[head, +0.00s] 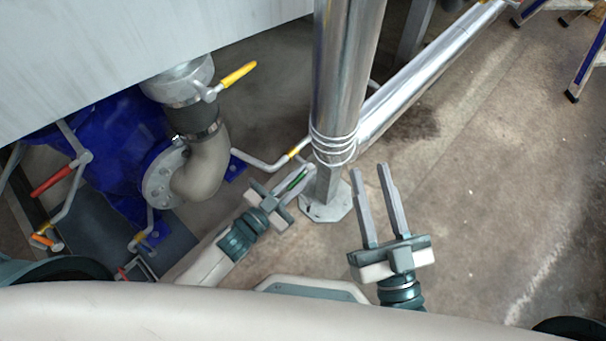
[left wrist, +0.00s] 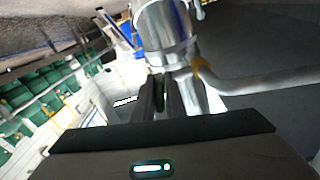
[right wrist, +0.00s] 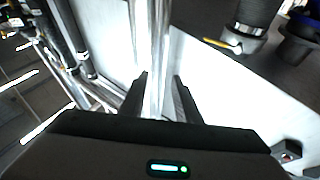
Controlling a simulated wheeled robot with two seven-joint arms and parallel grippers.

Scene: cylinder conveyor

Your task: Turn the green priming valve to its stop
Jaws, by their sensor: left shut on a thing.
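The green priming valve (head: 298,180) shows as a thin green strip between the fingers of my left gripper (head: 302,176), just left of the steel post. My left gripper is shut on it, and the fingers hide most of it. In the left wrist view a dark green sliver of the valve (left wrist: 159,98) shows between the fingers, below a shiny metal cylinder. My right gripper (head: 370,168) is open and empty, right of the post, its fingers apart. In the right wrist view its fingers (right wrist: 162,80) have nothing gripped between them.
The vertical steel post (head: 345,70) stands between my grippers on an octagonal foot (head: 327,210). A bent grey pipe (head: 265,163) joins it from the left. A blue pump (head: 110,140), a yellow-handled valve (head: 238,75) and a red handle (head: 52,181) are at left.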

